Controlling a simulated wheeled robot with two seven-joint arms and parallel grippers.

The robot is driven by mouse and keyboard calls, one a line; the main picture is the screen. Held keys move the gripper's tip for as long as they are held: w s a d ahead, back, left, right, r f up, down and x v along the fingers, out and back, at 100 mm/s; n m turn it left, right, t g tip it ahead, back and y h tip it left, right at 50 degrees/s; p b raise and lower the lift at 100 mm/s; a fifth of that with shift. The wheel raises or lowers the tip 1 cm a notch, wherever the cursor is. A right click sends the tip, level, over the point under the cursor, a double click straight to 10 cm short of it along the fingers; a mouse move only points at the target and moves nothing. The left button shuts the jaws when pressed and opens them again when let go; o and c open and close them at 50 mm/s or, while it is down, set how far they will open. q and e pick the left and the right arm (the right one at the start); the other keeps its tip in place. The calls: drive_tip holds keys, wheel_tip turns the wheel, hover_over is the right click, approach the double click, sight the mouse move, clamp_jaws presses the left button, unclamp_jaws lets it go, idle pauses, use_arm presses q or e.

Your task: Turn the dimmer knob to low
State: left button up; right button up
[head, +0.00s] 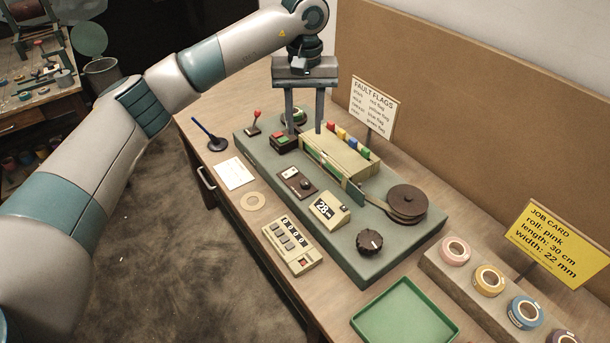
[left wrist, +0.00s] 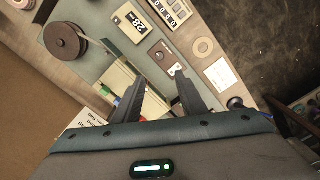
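A large round black knob (head: 369,242) with a pale pointer mark stands at the front right of the grey-green machine base (head: 400,255). A dark plate (head: 291,178) with a small knob and a light patch lies on the base's front left; it also shows in the left wrist view (left wrist: 163,55). I cannot tell for certain which is the dimmer. My left gripper (head: 305,127) is open and empty, pointing down above the back left of the base, behind the dark plate. It also shows in the left wrist view (left wrist: 160,80). My right gripper is out of view.
A 28 mm display (head: 328,211) stands between the knobs. A keypad counter (head: 291,246) is in front. A wooden block with coloured flags (head: 340,155), a red-tipped lever (head: 255,121) and a dark reel (head: 407,200) also stand on the base. A green tray (head: 405,315) lies front right.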

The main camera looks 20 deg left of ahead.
sight(305, 182)
use_arm(q)
drive_tip(key=shift+f, duration=0.1)
wheel_tip(305, 182, down, 16)
drive_tip(key=p, duration=0.6)
drive_tip(key=shift+d+f, duration=0.1)
drive_tip(key=shift+f, duration=0.55)
drive_tip(key=shift+c, duration=0.7)
clamp_jaws()
